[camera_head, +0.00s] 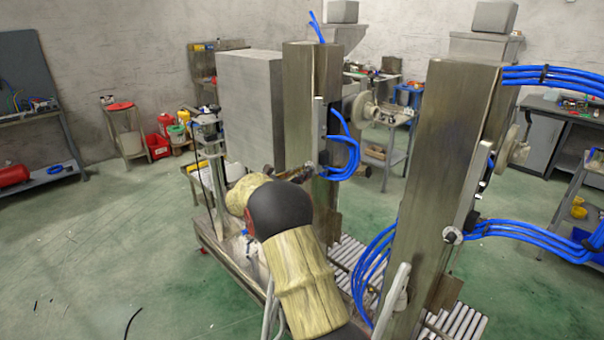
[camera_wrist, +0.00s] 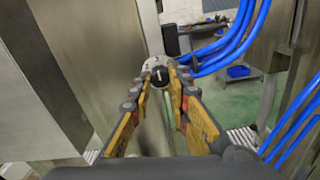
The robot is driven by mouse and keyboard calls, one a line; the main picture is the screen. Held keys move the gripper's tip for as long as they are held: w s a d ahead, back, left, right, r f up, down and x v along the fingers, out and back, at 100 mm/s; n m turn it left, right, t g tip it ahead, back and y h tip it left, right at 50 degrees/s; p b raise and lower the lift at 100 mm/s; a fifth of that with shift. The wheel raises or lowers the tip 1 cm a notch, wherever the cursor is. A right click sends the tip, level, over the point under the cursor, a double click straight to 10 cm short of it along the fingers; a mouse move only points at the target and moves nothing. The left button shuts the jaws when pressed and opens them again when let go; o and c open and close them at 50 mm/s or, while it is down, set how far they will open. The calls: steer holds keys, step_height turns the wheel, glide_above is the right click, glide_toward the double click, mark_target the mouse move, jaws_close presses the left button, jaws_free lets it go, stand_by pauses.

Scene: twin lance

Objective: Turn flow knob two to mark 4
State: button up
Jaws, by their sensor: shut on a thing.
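A round dark flow knob with a pale pointer line (camera_wrist: 160,76) sits on a pale round dial plate (camera_wrist: 152,63) in the wrist view. My gripper (camera_wrist: 161,78) has a fingertip on each side of this knob and is shut on it. The dial's marks are too small to read, so the pointer's mark cannot be told. In the head view my gripper (camera_head: 308,172) is at the left steel column (camera_head: 298,105), and my arm hides part of it; the held knob is not clear there. A second small knob (camera_head: 452,236) is on the right steel column (camera_head: 440,150), apart from my gripper.
Blue hoses (camera_head: 345,155) loop beside the left column, close to my gripper, and also show in the wrist view (camera_wrist: 232,42). More blue hoses (camera_head: 375,262) hang between the columns. A roller bed (camera_head: 350,262) lies below. Open green floor is at the left.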

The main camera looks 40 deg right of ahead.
steer(key=shift+m, duration=0.3)
jaws_close()
steer(key=m+b, duration=0.8)
steer(key=m, duration=0.1)
steer(key=shift+f+b, duration=0.1)
steer(key=shift+b, duration=0.2)
stand_by(0.3)
steer(key=o, duration=0.9)
jaws_free()
